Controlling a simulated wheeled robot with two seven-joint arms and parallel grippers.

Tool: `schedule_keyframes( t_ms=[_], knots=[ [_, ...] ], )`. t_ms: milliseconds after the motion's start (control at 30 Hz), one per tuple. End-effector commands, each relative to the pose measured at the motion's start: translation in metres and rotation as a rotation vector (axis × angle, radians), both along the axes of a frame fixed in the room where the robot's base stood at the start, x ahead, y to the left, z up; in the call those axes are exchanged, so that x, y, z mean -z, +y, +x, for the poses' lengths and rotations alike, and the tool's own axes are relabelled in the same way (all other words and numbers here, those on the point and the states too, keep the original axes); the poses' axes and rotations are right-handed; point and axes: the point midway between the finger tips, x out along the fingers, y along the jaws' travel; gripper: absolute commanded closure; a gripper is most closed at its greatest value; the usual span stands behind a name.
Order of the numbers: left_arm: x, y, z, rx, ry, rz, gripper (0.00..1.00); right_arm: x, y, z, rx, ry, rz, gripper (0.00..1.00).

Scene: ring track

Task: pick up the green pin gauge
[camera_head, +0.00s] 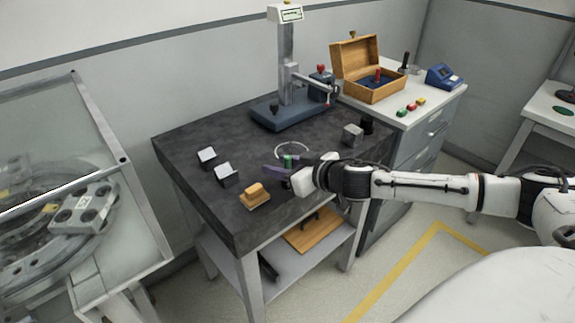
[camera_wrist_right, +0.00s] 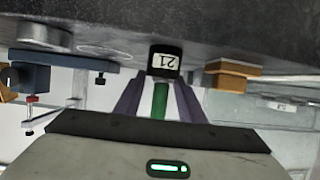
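The green pin gauge (camera_head: 288,161) shows as a small green piece at the fingers of my right gripper (camera_head: 278,168), above the dark table top. In the right wrist view the green pin (camera_wrist_right: 160,101) lies between the two purple fingers of my right gripper (camera_wrist_right: 160,92). A pale gap shows on each side of the pin, so the fingers look open around it, not closed on it. A black block with a white "21" label (camera_wrist_right: 165,61) shows beyond the pin. My left gripper is not in view.
On the dark table (camera_head: 185,140) are two white-faced blocks (camera_head: 207,155) (camera_head: 226,173), a wooden block (camera_head: 255,195), a clear ring (camera_head: 292,147), a grey cube (camera_head: 352,134) and a height gauge (camera_head: 287,110). A wooden box (camera_head: 372,88) stands on the cabinet behind.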

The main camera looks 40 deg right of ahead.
Motion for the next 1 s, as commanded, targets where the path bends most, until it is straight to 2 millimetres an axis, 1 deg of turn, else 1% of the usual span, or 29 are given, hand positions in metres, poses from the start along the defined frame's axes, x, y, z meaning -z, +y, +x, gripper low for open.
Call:
schedule_keyframes(
  t_ms=[33, 100, 367, 500, 567, 600, 867, 967, 1000],
  knots=[
    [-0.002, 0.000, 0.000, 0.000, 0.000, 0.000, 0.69, 0.000, 0.001, 0.005, -0.001, -0.002, 0.002, 0.64],
    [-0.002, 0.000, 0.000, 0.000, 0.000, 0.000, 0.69, 0.002, 0.002, 0.008, -0.001, -0.001, 0.001, 0.64],
    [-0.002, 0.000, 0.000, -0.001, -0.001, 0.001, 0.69, 0.004, 0.002, 0.009, -0.001, 0.001, 0.000, 0.64],
    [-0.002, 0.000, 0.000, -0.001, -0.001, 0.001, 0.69, 0.004, 0.002, 0.009, -0.001, 0.001, 0.000, 0.87],
    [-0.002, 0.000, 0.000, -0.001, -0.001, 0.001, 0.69, 0.004, 0.002, 0.009, -0.001, 0.001, 0.000, 0.97],
    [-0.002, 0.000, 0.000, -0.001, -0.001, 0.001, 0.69, 0.004, 0.001, 0.009, -0.001, 0.001, 0.000, 1.00],
    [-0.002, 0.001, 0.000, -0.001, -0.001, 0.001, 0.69, 0.002, 0.001, 0.009, 0.000, 0.000, -0.001, 1.00],
    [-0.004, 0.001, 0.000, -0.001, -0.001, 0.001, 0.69, -0.006, 0.001, 0.009, 0.000, -0.002, -0.001, 1.00],
    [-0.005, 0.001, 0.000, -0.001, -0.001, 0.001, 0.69, -0.013, 0.001, 0.009, 0.000, -0.003, -0.003, 1.00]
  ],
)
